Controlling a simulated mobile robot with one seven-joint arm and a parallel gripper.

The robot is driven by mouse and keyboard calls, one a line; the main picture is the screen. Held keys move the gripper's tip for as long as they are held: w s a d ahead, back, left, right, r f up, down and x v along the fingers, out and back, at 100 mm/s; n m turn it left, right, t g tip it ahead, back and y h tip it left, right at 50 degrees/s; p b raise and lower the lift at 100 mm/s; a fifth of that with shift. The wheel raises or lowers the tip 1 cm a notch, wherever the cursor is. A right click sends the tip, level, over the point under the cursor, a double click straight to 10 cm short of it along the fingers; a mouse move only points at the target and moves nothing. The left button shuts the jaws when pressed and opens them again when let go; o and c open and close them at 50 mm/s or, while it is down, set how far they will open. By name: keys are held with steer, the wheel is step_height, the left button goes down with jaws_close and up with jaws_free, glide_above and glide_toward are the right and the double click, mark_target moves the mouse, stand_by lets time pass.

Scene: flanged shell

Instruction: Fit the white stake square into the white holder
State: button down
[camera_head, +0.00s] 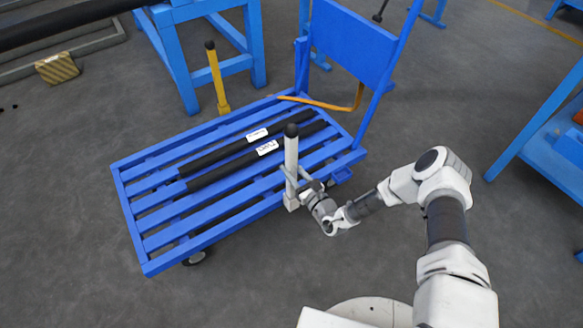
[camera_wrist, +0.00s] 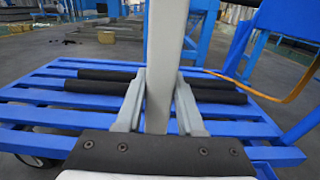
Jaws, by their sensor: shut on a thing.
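The white stake (camera_head: 291,158), a pale post with a black ball top, stands about upright at the cart's near edge. My gripper (camera_head: 300,186) is shut on its lower part. In the wrist view the stake (camera_wrist: 165,50) rises between the two fingers of my gripper (camera_wrist: 159,100). The white holder (camera_head: 291,202) shows as a small pale block at the cart's near side, right below the gripper. The stake's lower end is in line with it, but I cannot tell whether it is inside. The wrist view does not show the holder.
The blue slatted cart (camera_head: 159,233) carries two black bars (camera_head: 220,154) with white labels. A yellow stake (camera_head: 216,78) stands upright at its far side. The cart's blue upright panel (camera_head: 350,42) is at the right end. Grey floor is free in front of the cart.

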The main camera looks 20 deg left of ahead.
steer(key=shift+f, duration=0.75)
steer(key=shift+c, duration=2.3)
jaws_free()
steer(key=shift+f, duration=0.15)
steer(key=shift+s+d, duration=0.1)
steer(key=p+v, duration=0.5)
steer(key=v, duration=1.2)
steer(key=shift+s, duration=0.15)
